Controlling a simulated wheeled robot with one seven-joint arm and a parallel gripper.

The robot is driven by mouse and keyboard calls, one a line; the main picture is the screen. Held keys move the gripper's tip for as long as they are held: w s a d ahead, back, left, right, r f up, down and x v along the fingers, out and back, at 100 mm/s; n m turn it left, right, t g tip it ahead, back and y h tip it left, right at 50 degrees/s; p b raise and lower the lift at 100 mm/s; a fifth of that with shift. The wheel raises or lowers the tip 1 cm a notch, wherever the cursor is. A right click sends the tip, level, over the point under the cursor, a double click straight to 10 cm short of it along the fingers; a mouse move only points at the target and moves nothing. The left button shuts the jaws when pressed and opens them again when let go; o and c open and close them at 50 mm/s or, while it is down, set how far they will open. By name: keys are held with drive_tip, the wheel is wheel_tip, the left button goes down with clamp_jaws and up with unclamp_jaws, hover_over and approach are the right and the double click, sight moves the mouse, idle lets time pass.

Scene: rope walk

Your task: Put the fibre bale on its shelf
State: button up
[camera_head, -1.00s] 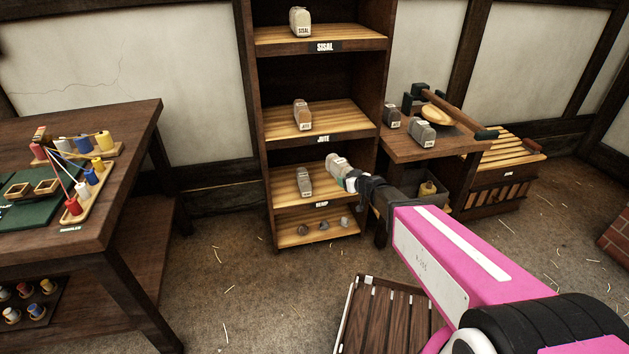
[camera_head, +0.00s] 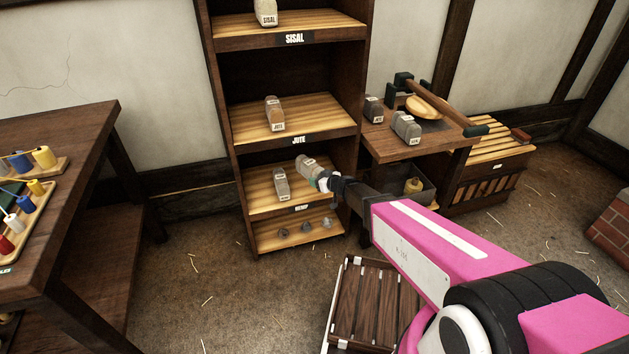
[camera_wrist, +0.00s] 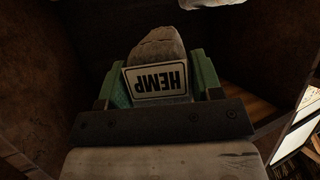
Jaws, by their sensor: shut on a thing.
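My gripper (camera_head: 322,183) is shut on a grey fibre bale (camera_head: 308,168), held in front of the right part of the shelf unit at the hemp level. In the wrist view the bale (camera_wrist: 160,66) has a label reading HEMP, upside down, between the green fingers. The hemp shelf (camera_head: 258,197) is the one marked HEMP on its front edge. Another grey bale (camera_head: 281,185) stands on it, left of the held one. Whether the held bale touches the shelf cannot be told. The jute shelf (camera_head: 315,123) is above, with one bale (camera_head: 274,113) on it.
The sisal shelf (camera_head: 320,24) at the top bears a bale (camera_head: 266,12). Small grey lumps lie on the bottom shelf (camera_head: 268,242). A side table (camera_head: 385,148) at right bears two bales and a wooden-handled tool. A slatted wooden crate (camera_head: 365,305) is on the floor before the shelves.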

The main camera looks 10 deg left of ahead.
drive_tip(key=w+f, duration=0.2)
drive_tip(key=w, duration=0.1)
drive_tip(key=w+f, duration=0.2)
drive_tip(key=w, duration=0.1)
drive_tip(key=w+f, duration=0.2)
drive_tip(key=w, duration=0.2)
drive_tip(key=shift+w+f, duration=0.1)
drive_tip(key=shift+d+f, duration=0.1)
drive_tip(key=shift+f, duration=1.85)
drive_tip(key=o, duration=1.1)
drive_tip(key=shift+f, duration=0.1)
